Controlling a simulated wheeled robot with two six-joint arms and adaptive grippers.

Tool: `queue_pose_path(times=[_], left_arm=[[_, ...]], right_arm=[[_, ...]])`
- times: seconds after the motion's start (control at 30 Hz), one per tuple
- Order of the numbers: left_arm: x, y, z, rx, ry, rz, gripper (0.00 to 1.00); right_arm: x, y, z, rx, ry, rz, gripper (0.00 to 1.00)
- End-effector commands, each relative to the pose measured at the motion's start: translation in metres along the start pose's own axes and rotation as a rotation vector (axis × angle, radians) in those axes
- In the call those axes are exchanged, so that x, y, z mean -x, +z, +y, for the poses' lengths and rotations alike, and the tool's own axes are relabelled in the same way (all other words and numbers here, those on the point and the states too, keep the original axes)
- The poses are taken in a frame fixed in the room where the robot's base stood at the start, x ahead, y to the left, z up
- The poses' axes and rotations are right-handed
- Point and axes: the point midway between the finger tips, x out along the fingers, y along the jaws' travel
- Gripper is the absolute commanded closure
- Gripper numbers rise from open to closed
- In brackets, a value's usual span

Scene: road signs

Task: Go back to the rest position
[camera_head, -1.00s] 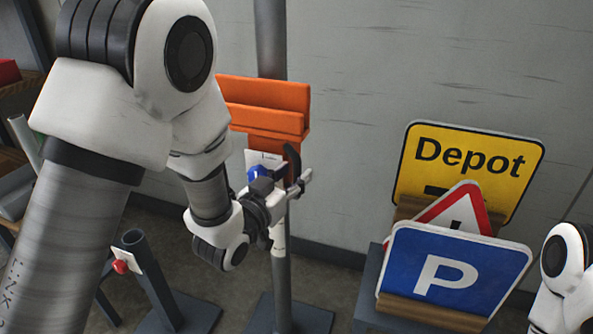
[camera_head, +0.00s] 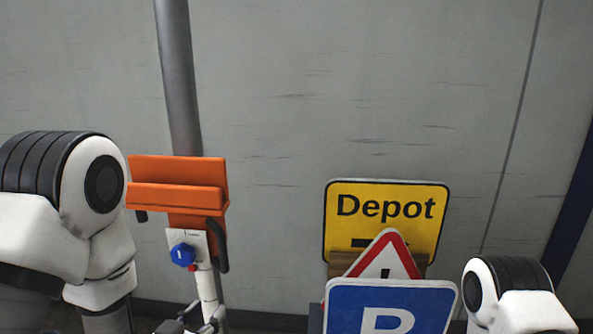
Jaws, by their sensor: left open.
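My left arm comes in from the left, and only part of my left gripper (camera_head: 200,322) shows at the bottom edge, low in front of the post. It is open, and I see nothing between its fingers. Above it is an orange bracket (camera_head: 178,186) on a grey post (camera_head: 180,80), with a white plate carrying a blue knob (camera_head: 182,254) below it. The gripper appears apart from the knob. Of my right arm, only a white and black joint shows at the bottom right; its gripper is out of view.
At the lower right stand the yellow Depot sign (camera_head: 385,215), a red-edged triangular warning sign (camera_head: 385,258) and the blue P sign (camera_head: 390,300), overlapping in a rack. A plain grey wall (camera_head: 290,100) fills the back. A dark blue post (camera_head: 575,200) is at the right edge.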

Motion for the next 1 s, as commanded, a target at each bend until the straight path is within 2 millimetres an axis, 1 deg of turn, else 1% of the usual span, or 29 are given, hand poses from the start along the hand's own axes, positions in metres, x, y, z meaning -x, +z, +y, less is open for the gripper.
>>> queue_pose_path(times=[0.03,0.07,0.1,0.17,0.2,0.27,0.3,0.37,0.4,0.47,0.5,0.57,0.63,0.7,0.77,0.9,1.0], left_arm=[[0.004,0.048,-0.005,0.026,-0.018,-0.105,0.57],[0.008,0.075,-0.007,0.038,-0.030,-0.171,0.57],[0.016,0.111,-0.011,0.052,-0.048,-0.265,0.57],[0.032,0.161,-0.015,0.071,-0.075,-0.408,0.57],[0.045,0.190,-0.017,0.081,-0.091,-0.500,0.57],[0.066,0.230,-0.018,0.096,-0.114,-0.632,0.57],[0.081,0.252,-0.019,0.104,-0.128,-0.714,0.57],[0.104,0.281,-0.020,0.116,-0.148,-0.831,0.57],[0.119,0.298,-0.021,0.124,-0.161,-0.907,0.57],[0.143,0.320,-0.021,0.136,-0.181,-1.022,0.57],[0.159,0.332,-0.021,0.145,-0.196,-1.104,0.57],[0.179,0.340,-0.020,0.156,-0.215,-1.217,0.57],[0.205,0.348,-0.017,0.169,-0.224,-1.352,0.57],[0.213,0.311,-0.014,0.167,-0.220,-1.355,0.57],[0.216,0.293,-0.012,0.167,-0.220,-1.353,0.57],[0.225,0.248,-0.009,0.167,-0.220,-1.351,0.57],[0.231,0.220,-0.007,0.167,-0.220,-1.351,0.57]], right_arm=[[0.000,0.000,0.000,0.000,0.000,0.000,0.60],[0.000,0.000,0.000,0.000,0.000,0.000,0.60],[0.000,0.000,0.000,0.000,0.000,0.000,0.60],[0.000,0.000,0.000,0.000,0.000,0.000,0.60],[0.000,0.000,0.000,0.000,0.000,0.000,0.60],[0.000,0.000,0.000,0.000,0.000,0.000,0.60],[0.000,0.000,0.000,0.000,0.000,0.000,0.60],[0.000,0.000,0.000,0.000,0.000,0.000,0.60],[0.000,0.000,0.000,0.000,0.000,0.000,0.60],[0.000,0.000,0.000,0.000,0.000,0.000,0.60],[0.000,0.000,0.000,0.000,0.000,0.000,0.60],[0.000,0.000,0.000,0.000,0.000,0.000,0.60],[0.000,0.000,0.000,0.000,0.000,0.000,0.60],[0.038,0.001,0.000,0.000,0.000,-0.002,0.60],[0.057,-0.001,0.000,0.000,0.000,0.001,0.60],[0.102,0.000,-0.001,0.000,0.000,0.001,0.60],[0.131,0.000,-0.001,0.000,0.000,0.000,0.60]])
